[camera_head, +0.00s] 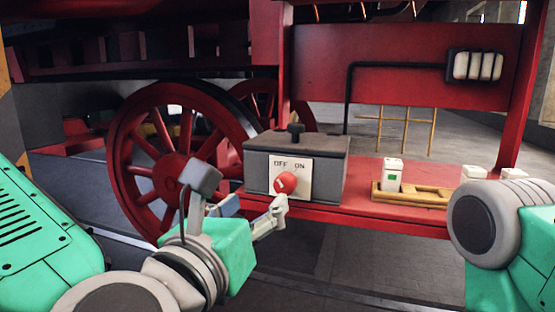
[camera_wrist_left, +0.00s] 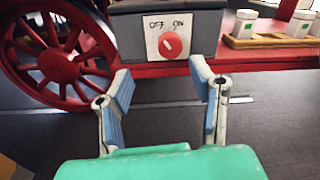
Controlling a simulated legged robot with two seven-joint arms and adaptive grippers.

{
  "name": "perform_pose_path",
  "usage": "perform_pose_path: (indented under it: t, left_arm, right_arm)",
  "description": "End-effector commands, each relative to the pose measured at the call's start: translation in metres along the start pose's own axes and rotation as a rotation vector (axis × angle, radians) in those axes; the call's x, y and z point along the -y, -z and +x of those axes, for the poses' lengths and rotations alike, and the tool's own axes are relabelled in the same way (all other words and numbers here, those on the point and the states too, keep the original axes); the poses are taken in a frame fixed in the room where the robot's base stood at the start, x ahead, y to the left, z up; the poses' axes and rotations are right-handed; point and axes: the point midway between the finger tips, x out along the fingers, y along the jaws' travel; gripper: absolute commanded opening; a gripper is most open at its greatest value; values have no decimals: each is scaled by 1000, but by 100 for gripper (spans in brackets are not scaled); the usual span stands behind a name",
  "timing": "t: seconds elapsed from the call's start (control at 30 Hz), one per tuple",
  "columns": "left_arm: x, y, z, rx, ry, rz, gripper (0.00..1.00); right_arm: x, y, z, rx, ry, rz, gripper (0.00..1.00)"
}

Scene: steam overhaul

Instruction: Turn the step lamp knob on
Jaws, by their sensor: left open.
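The step lamp knob (camera_head: 286,184) is a round red dial with a white pointer mark, on a white plate (camera_head: 309,166) lettered OFF and ON. The plate is on the front of a grey box (camera_head: 335,168). In the left wrist view the knob (camera_wrist_left: 171,46) is at the top centre, and its white mark is tilted. My left gripper (camera_head: 245,213) is open and empty, just in front of and below the knob. In the wrist view its two fingers (camera_wrist_left: 167,90) are spread below the knob, apart from it. My right gripper is outside both views; only my right arm shows.
The box stands on a red step (camera_head: 380,222) beside a large red wheel (camera_head: 165,150). A wooden tray (camera_head: 437,197) with a white-and-green container (camera_head: 392,174) sits to the right. A caged lamp (camera_head: 474,66) is at upper right. The floor in front is clear.

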Motion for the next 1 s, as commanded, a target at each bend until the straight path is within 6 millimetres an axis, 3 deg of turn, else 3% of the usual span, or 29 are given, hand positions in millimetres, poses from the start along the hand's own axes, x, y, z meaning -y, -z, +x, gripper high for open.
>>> perform_pose_path:
  t: [0.03, 0.17, 0.4, 0.53, 0.73, 1.0]
  left_arm:
    - [2, -4, 2, -4, 2, 2, 50]
    - [6, -3, 6, -5, 7, 4, 50]
    - [1, 2, 54, 1, 4, 1, 50]
    - [0, 1, 72, 1, 6, -2, 50]
    - [0, 1, 85, 1, 7, -1, 50]
    - [4, 1, 88, -1, 8, 2, 50]
  right_arm:
    - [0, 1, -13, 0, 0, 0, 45]
    - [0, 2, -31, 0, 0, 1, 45]
    - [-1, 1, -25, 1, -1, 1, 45]
    - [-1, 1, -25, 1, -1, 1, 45]
    - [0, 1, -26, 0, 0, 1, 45]
    - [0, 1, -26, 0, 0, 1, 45]
